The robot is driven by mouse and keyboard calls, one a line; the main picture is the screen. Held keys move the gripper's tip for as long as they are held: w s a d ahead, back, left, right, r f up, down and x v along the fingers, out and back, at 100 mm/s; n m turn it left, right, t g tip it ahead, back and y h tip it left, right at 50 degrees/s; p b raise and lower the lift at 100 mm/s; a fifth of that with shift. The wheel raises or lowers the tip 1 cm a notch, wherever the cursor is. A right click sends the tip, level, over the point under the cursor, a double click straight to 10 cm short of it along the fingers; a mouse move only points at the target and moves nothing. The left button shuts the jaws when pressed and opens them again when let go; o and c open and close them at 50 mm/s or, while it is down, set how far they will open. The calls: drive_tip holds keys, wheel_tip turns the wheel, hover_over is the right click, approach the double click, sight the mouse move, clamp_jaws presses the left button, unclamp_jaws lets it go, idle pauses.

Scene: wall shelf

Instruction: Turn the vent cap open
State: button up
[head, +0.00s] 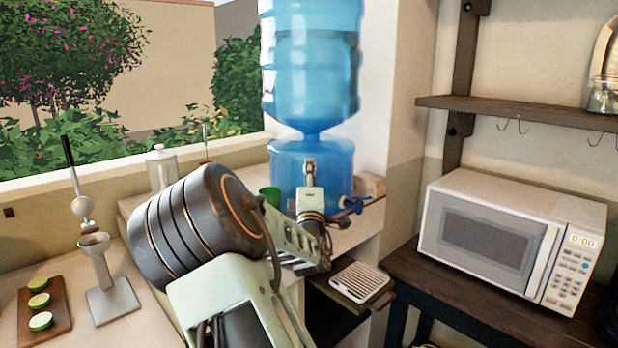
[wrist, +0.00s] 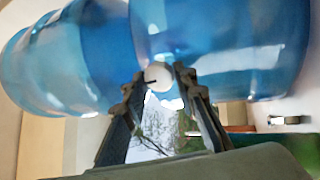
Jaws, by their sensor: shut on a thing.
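A blue water jug dispenser (head: 312,165) stands on the counter by the window, and its blue body fills the top of the wrist view (wrist: 220,45). The vent cap (wrist: 157,76) is a small round white knob with a short dark mark, set against the blue body. My gripper (wrist: 160,72) has its two dark fingers on either side of the cap and is shut on it. In the head view my gripper (head: 309,172) is in front of the dispenser's lower part, and the cap is hidden there.
A green cup (head: 270,196) stands at left, behind my arm. A drip tray (head: 360,282) is below. A microwave (head: 510,245) is at right, under a wooden shelf (head: 520,107).

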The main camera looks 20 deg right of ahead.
drive_tip(key=shift+d+f+n+y, duration=0.15)
drive_tip(key=shift+n+y, duration=0.45)
drive_tip(key=shift+n, duration=0.8)
drive_tip(key=o, duration=1.1)
drive_tip(key=shift+s, duration=0.1)
drive_tip(key=v, duration=1.2)
